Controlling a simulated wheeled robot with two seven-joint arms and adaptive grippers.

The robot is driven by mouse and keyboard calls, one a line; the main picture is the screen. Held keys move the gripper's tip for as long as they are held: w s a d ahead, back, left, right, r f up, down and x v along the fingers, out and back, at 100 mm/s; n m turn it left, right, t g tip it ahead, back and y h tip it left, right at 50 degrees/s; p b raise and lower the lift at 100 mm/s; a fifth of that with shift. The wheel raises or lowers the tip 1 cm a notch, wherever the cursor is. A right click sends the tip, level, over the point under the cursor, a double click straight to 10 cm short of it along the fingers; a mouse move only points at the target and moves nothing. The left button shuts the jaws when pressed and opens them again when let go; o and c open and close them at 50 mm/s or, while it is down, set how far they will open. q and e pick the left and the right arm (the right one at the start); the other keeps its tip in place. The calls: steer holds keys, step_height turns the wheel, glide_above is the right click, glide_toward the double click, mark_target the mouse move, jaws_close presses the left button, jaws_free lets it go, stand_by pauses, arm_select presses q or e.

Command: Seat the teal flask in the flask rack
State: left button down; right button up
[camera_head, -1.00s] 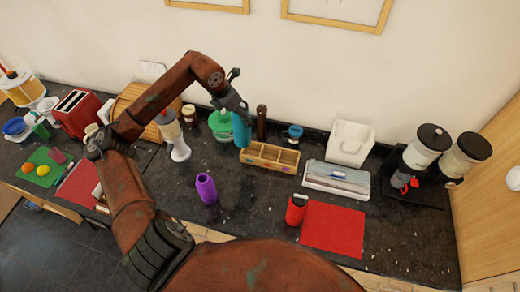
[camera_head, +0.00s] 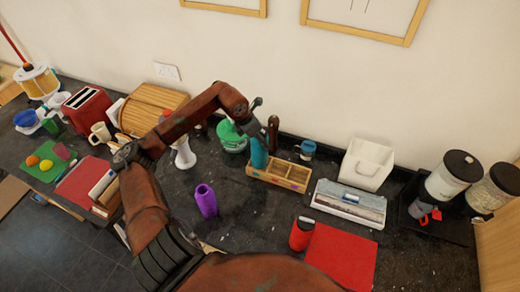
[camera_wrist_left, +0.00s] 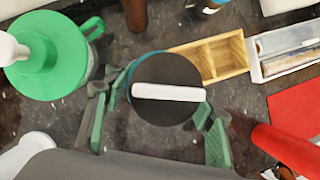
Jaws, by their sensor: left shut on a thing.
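The teal flask (camera_head: 259,155) is upright at the left end of the wooden flask rack (camera_head: 290,183). Its bottom is hidden by the rack's front wall, so I cannot tell if it touches the rack floor. My left gripper (camera_head: 258,137) is shut on the flask near its top. In the left wrist view the flask's dark lid with a white handle (camera_wrist_left: 168,92) lies between the fingers (camera_wrist_left: 158,125). The rack (camera_wrist_left: 222,58) extends to the right there, with empty compartments showing. My right gripper is not in view.
A green lidded jug (camera_head: 231,137) stands just left of the flask, and a brown bottle (camera_head: 273,133) just behind. A blue mug (camera_head: 307,149) is behind the rack.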

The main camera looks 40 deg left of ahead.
arm_select(q)
step_height(320, 180, down, 4)
steer(key=shift+f+p, duration=0.1)
steer(key=shift+p, duration=0.25)
steer(key=shift+f, duration=0.2)
steer(key=c, duration=0.9)
jaws_free()
steer(key=shift+r, duration=0.1)
